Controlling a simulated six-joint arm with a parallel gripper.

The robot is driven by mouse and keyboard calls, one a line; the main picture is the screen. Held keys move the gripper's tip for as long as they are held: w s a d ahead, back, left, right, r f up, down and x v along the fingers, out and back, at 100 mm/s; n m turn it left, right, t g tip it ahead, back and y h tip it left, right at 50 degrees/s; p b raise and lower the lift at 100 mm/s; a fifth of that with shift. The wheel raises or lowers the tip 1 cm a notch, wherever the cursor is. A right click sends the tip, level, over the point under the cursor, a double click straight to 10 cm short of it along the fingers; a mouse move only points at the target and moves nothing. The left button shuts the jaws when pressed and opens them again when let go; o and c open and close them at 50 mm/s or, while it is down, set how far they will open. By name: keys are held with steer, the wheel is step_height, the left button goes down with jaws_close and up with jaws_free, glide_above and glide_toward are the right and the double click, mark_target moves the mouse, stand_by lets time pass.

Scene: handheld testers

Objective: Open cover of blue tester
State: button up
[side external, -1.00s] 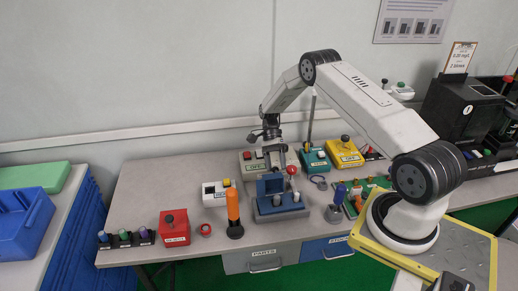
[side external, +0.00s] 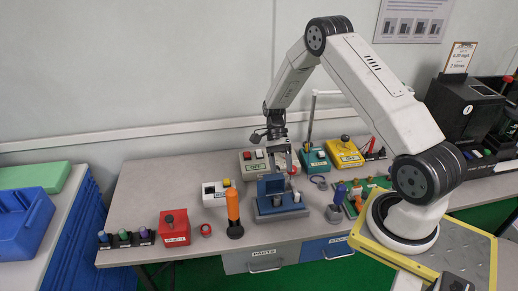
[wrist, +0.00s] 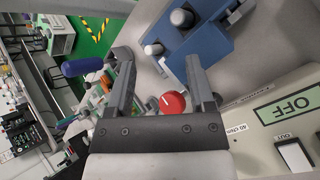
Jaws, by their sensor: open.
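The blue tester (side external: 281,208) stands mid-bench in the side view, with an upright blue part (side external: 266,187) at its back and pale round knobs on top. I cannot tell for certain whether that part is its cover. In the wrist view the blue tester (wrist: 210,48) lies past my fingertips, toward the upper right. My gripper (side external: 286,172) hangs just above and behind the tester, fingers down. In the wrist view my gripper (wrist: 158,58) is open with nothing held. A round red knob (wrist: 172,103) shows between the fingers, nearer the right one, seemingly below them.
A pale box reading OFF (wrist: 285,112) is close at right in the wrist view. An orange-handled tool (side external: 233,208) stands left of the tester, and a grey round-based item (side external: 333,214) right. Teal (side external: 315,160) and yellow (side external: 345,153) boxes stand behind.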

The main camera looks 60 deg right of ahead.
steer(key=shift+s+a+r+t+h, duration=0.2)
steer(key=shift+s+a+t+h, duration=0.6)
steer(key=shift+t, duration=0.1)
steer(key=shift+s+a+f+t+h, duration=0.2)
steer(key=shift+s+a+t+h, duration=0.45)
steer(key=shift+t+h, duration=0.1)
steer(key=shift+s+a+f+t+h, duration=0.2)
steer(key=shift+s+a+t+h, duration=0.4)
steer(key=shift+t+h, duration=0.1)
steer(key=shift+s+a+f+t+h, duration=0.2)
steer(key=shift+s+a+t+h, duration=0.35)
steer(key=shift+s+t+h, duration=0.15)
steer(key=a+r+n+t, duration=0.1)
steer(key=a+r+n, duration=0.3)
steer(key=r+n, duration=0.3)
steer(key=s+a+r+n+t, duration=0.1)
steer(key=a+r+n, duration=0.3)
steer(key=r+n, duration=0.4)
steer(key=shift+s+a+n+t, duration=0.25)
steer(key=shift+n+t, duration=0.1)
steer(key=shift+n, duration=1.05)
stand_by(1.0)
